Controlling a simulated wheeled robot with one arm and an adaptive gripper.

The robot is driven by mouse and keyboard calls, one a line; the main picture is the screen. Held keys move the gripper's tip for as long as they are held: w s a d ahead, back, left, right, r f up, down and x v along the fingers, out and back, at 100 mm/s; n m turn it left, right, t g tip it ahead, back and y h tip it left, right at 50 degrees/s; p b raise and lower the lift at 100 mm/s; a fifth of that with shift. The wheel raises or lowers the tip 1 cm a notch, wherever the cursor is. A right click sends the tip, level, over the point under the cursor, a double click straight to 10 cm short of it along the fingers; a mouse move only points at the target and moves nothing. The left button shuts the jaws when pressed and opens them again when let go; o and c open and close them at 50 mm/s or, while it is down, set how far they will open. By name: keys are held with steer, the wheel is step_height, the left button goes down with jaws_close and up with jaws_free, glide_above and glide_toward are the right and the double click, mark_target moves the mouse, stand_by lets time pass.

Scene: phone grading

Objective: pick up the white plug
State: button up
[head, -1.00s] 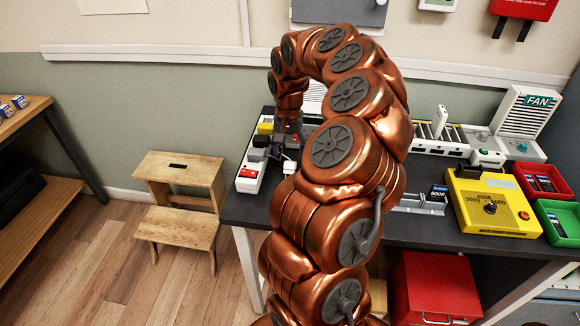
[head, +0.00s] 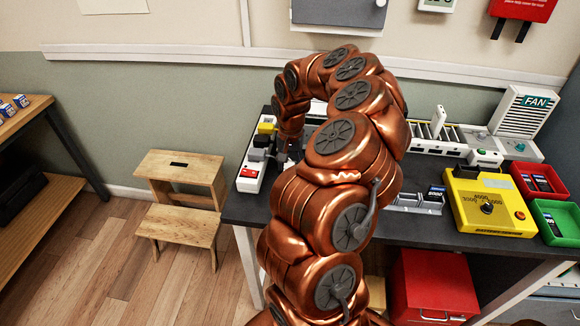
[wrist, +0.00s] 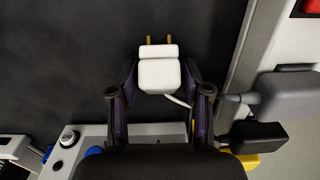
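The white plug (wrist: 158,74) lies on the dark table top in the wrist view, its two brass prongs pointing away from my gripper and a white cord leaving its lower right. My gripper (wrist: 160,78) is open, with one fingertip on each side of the plug's body. Small gaps seem to show between the fingertips and the plug. In the head view my gripper (head: 287,155) is low over the left end of the table, largely hidden by my arm. I cannot make out the white plug there.
A white power strip (head: 249,184) with a red switch and black and yellow plugs stands left of my gripper. Dark plugs (wrist: 284,92) jut close to the right finger in the wrist view. A grey device (wrist: 85,140) with knobs lies at lower left. Dark table beyond the plug is clear.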

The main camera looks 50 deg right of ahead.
jaws_close()
steer(key=shift+r, duration=0.1)
